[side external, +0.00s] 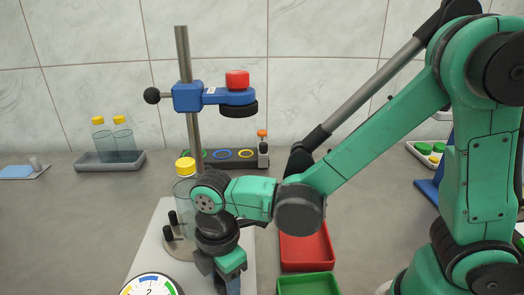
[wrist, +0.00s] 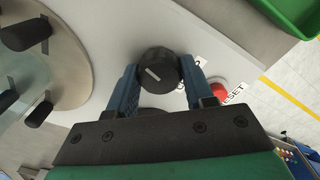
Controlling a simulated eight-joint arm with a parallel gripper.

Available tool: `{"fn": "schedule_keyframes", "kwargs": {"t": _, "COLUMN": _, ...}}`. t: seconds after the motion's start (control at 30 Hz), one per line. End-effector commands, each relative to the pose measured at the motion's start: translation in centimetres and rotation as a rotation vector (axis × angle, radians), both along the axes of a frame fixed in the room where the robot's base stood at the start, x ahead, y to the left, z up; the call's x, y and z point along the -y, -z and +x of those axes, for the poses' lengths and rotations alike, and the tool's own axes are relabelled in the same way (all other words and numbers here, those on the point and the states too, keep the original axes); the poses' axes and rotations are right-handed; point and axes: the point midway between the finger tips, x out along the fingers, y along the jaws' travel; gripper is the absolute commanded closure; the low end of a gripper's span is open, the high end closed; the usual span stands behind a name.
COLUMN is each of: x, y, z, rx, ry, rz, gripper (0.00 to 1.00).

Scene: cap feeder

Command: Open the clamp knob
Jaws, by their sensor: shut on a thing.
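A black round knob (wrist: 158,70) with a white pointer mark sits between the two blue fingers of my gripper (wrist: 158,80) in the wrist view. The fingers are shut on its sides. The mark runs at a slant across its top. In the side view my gripper (side external: 229,284) points down at the bottom edge, and the knob is hidden there. A blue clamp head (side external: 188,96) with a black ball handle (side external: 152,96) and a red cap (side external: 237,79) is on a metal post.
A red button (wrist: 219,91) marked RESET is close beside my right finger. A round plate (wrist: 70,60) with black pegs is at left. A bottle with a yellow cap (side external: 185,167) stands behind my wrist. Red (side external: 305,266) and green (side external: 308,287) trays lie to the right.

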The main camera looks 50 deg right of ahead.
Motion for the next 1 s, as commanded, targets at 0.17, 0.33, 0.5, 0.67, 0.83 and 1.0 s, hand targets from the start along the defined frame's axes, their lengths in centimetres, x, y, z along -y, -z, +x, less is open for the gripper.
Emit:
{"fn": "schedule_keyframes", "kwargs": {"t": 0.17, "x": 0.0, "y": 0.0, "z": -0.01, "rx": 0.001, "ry": -0.132, "rz": 0.0, "gripper": 1.0}}
{"fn": "schedule_keyframes", "kwargs": {"t": 0.33, "x": 0.0, "y": 0.0, "z": -0.02, "rx": 0.001, "ry": -0.228, "rz": 0.0, "gripper": 1.0}}
{"fn": "schedule_keyframes", "kwargs": {"t": 0.5, "x": 0.0, "y": 0.0, "z": -0.03, "rx": 0.001, "ry": -0.288, "rz": 0.0, "gripper": 1.0}}
{"fn": "schedule_keyframes", "kwargs": {"t": 0.67, "x": 0.0, "y": 0.0, "z": -0.03, "rx": 0.001, "ry": -0.316, "rz": 0.001, "gripper": 1.0}}
{"fn": "schedule_keyframes", "kwargs": {"t": 0.83, "x": 0.0, "y": 0.0, "z": -0.03, "rx": 0.001, "ry": -0.324, "rz": 0.0, "gripper": 1.0}}
{"fn": "schedule_keyframes", "kwargs": {"t": 1.0, "x": 0.0, "y": 0.0, "z": -0.03, "rx": 0.001, "ry": -0.325, "rz": 0.0, "gripper": 1.0}}
